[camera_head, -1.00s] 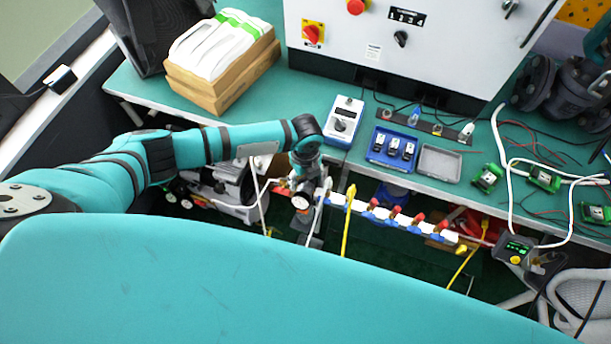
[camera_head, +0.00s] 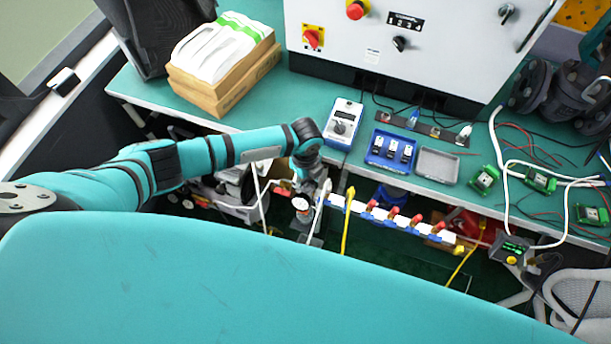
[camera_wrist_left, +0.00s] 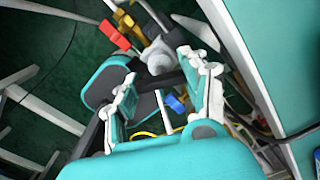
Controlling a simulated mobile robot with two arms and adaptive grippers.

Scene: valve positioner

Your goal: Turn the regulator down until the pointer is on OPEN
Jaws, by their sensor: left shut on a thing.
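My left gripper (camera_head: 317,184) reaches down past the bench's front edge in the head view. It is shut on a grey round knob, which I take to be the regulator (camera_wrist_left: 157,57), in the left wrist view. The gripper's two fingers (camera_wrist_left: 172,75) stand either side of it. A small round gauge with a white face (camera_head: 300,204) shows just below the gripper in the head view. The pointer and any OPEN marking are too small or hidden to read. My right gripper is not in view.
A white pipe row with red and blue handles (camera_head: 395,220) runs right from the gripper. The green bench (camera_head: 290,105) carries a blue meter (camera_head: 343,124), a blue tray (camera_head: 374,158) and a grey tray (camera_head: 437,165). Yellow cables (camera_head: 346,225) hang close beside the gripper.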

